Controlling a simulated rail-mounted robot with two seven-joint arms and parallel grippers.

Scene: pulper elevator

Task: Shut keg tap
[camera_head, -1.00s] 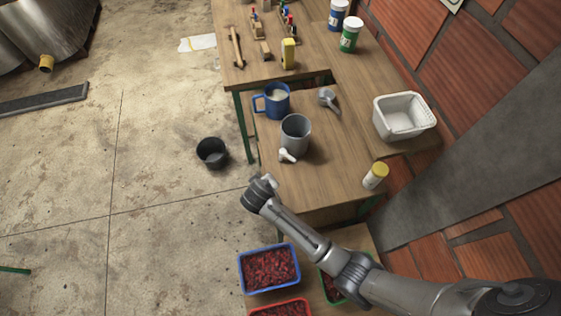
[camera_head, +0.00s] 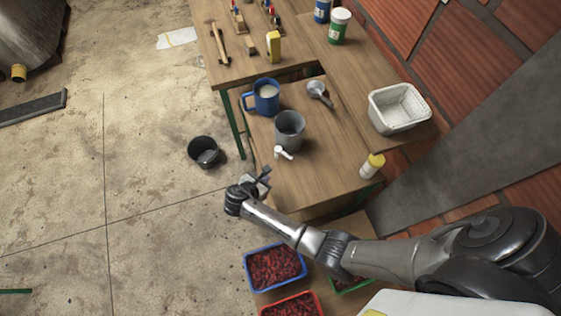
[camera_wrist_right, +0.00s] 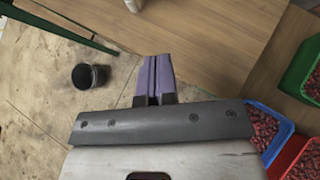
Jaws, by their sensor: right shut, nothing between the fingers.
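A grey keg (camera_head: 289,130) stands upright on the wooden table, with a white tap (camera_head: 283,153) low on its front. In the right wrist view, only a white piece that looks like the tap (camera_wrist_right: 132,4) shows at the top edge. My right gripper (camera_head: 263,180) is at the table's near left edge, below and left of the tap and apart from it. In the right wrist view its purple fingers (camera_wrist_right: 155,80) are together with nothing between them. Whether the tap's handle is open or shut is too small to tell. My left gripper is not in view.
A dark bucket (camera_head: 204,152) stands on the floor left of the table. A blue mug (camera_head: 264,95), a metal scoop (camera_head: 319,92), a white basket (camera_head: 399,107) and a yellow-capped bottle (camera_head: 372,165) surround the keg. Trays of red fruit, one blue (camera_head: 275,268), sit below my right arm.

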